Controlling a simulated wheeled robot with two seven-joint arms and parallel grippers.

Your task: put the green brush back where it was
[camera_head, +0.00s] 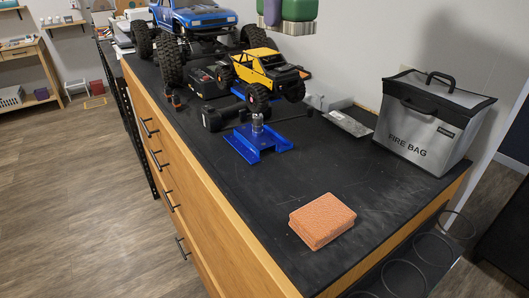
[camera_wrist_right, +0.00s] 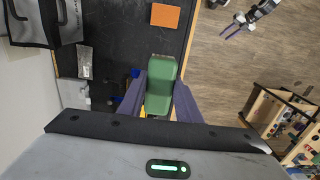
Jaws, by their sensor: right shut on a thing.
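The green brush (camera_wrist_right: 161,92) is held between the purple-grey fingers of my right gripper (camera_wrist_right: 160,85) in the right wrist view. Its short bristle edge points to the top of that picture. In the head view, the green brush (camera_head: 299,10) shows only in part at the top edge, with my right gripper (camera_head: 286,22) around it, above the back of the bench. My left gripper (camera_wrist_right: 239,26) shows small in the wrist view, with its fingers apart and empty, over the floor. The brush's former spot is not marked in either view.
The black bench top (camera_head: 225,185) holds an orange textured block (camera_head: 322,220), a blue stand (camera_head: 258,145), a yellow crawler (camera_head: 262,75), a blue truck (camera_head: 200,18) and a grey fire bag (camera_head: 432,120). Bare bench lies around the orange block.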

